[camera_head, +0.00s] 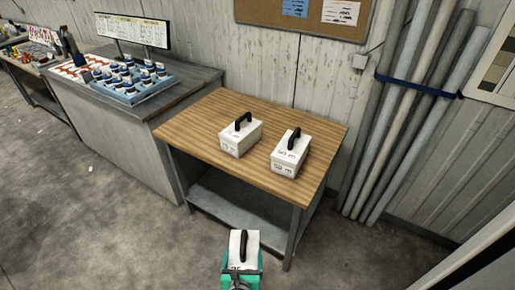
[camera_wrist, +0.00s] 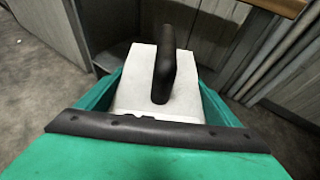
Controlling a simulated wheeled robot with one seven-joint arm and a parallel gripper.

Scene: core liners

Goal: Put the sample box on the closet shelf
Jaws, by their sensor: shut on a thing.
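A white sample box (camera_head: 250,240) with a black handle is held in my gripper (camera_head: 241,280), low in front of the wooden table. In the wrist view the same box (camera_wrist: 138,85) sits between the green fingers of my gripper (camera_wrist: 165,100), handle up. The fingers are shut on its sides. The box's underside is hidden. Two similar white boxes stand upright on the table, a left one (camera_head: 239,141) and a right one (camera_head: 287,163). I cannot make out a closet shelf in either view.
The wooden table (camera_head: 190,128) has a lower grey shelf (camera_head: 232,205). A grey counter (camera_head: 125,135) with a blue tray of jars (camera_head: 132,84) stands to its left. Long pipes (camera_head: 408,110) lean on the wall at right. Open floor (camera_head: 90,220) lies at left.

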